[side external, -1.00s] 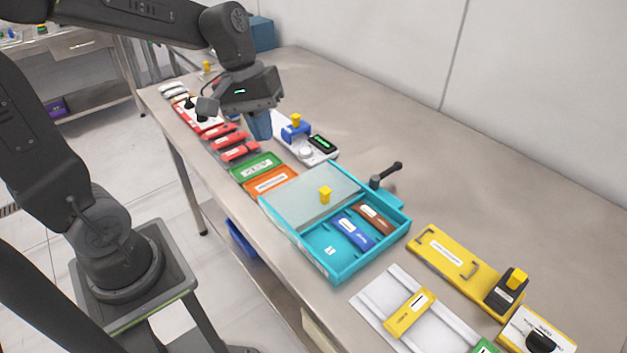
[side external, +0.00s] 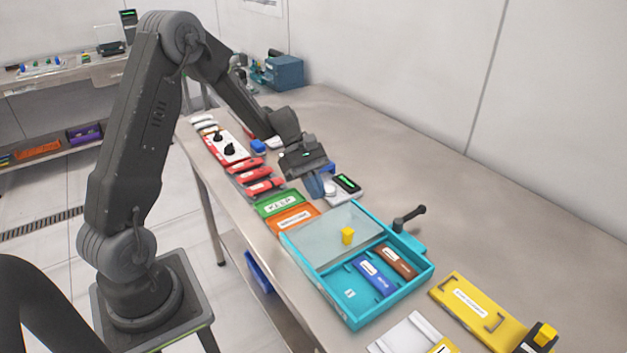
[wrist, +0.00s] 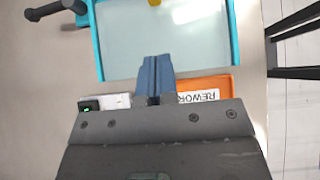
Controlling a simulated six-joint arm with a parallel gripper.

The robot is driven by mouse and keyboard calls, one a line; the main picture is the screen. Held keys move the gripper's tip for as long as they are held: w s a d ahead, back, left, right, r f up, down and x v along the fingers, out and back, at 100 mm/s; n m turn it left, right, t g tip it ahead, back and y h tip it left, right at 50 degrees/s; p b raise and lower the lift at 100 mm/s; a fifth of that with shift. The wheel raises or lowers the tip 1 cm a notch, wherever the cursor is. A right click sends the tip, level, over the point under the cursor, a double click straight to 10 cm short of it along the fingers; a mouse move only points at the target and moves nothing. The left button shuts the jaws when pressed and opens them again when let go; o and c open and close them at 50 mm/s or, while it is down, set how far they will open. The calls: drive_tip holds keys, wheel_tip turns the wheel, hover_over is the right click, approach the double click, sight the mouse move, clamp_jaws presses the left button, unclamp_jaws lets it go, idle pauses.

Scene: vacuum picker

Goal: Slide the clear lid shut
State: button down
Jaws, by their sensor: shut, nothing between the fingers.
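The clear lid (side external: 318,240) lies over the far-left half of the teal tray (side external: 428,270), with a yellow knob (side external: 347,236) standing on it. The tray's near-right half is uncovered and holds a blue block (side external: 376,277) and a brown block (side external: 397,261). My gripper (side external: 315,192) is shut and empty, its blue fingers pointing down just beyond the lid's far-left end. In the wrist view, the shut fingers (wrist: 156,68) show below the lid (wrist: 160,40), and only the edge of the knob (wrist: 155,2) shows at the top.
Orange (side external: 293,220) and green (side external: 279,203) labelled trays lie beside the teal tray's far-left end. A black-handled lever (side external: 410,217) stands at its right side. A white device (side external: 343,190) is close behind my fingers. A yellow plate (side external: 465,297) lies nearer. Bare table lies to the right.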

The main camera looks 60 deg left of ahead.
sight(343, 235)
drive_tip(key=x, duration=0.5)
drive_tip(key=shift+d+f, duration=0.2)
drive_tip(key=shift+d+r, duration=0.15)
drive_tip(key=shift+d, duration=1.7)
drive_tip(key=shift+d, duration=0.1)
drive_tip(key=d, duration=1.3)
drive_tip(key=shift+d, duration=0.35)
